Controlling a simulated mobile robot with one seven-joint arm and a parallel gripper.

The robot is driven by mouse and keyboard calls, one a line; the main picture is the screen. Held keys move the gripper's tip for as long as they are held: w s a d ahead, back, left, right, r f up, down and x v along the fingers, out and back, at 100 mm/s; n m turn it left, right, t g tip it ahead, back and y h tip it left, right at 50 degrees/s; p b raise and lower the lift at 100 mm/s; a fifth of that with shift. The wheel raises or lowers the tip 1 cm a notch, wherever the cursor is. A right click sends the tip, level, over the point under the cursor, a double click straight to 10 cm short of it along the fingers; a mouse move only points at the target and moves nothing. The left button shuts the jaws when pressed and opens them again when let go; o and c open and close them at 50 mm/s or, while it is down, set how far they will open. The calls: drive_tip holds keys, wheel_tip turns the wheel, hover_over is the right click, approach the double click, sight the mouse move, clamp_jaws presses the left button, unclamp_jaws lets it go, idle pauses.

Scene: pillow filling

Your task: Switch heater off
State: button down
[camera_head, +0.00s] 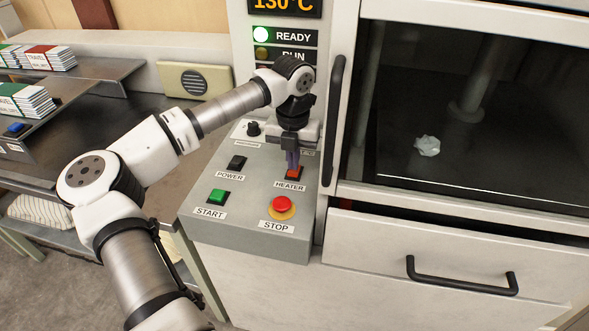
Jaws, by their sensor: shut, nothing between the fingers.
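The heater switch (293,174) is a small red-orange rocker on the grey control panel (245,230), just above its HEATER label. My gripper (292,166) points down directly over the switch, with its shut fingertips at or very near it. I cannot tell whether they touch. The fingers hide part of the switch, so its exact tilt is unclear. The display (285,5) above reads 130°C.
On the same panel are a black POWER switch (236,162), a green START button (218,196), a red STOP button (281,205) and a black knob (254,129). A vertical door handle (333,120) stands close to the right of my gripper. A drawer handle (462,278) sticks out below.

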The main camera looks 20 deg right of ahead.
drive_tip(key=shift+f+b, duration=0.55)
drive_tip(key=shift+f, duration=0.2)
drive_tip(key=shift+r, duration=0.15)
drive_tip(key=shift+r+p, duration=1.75)
drive_tip(key=shift+r, duration=1.7)
drive_tip(key=shift+f, duration=0.15)
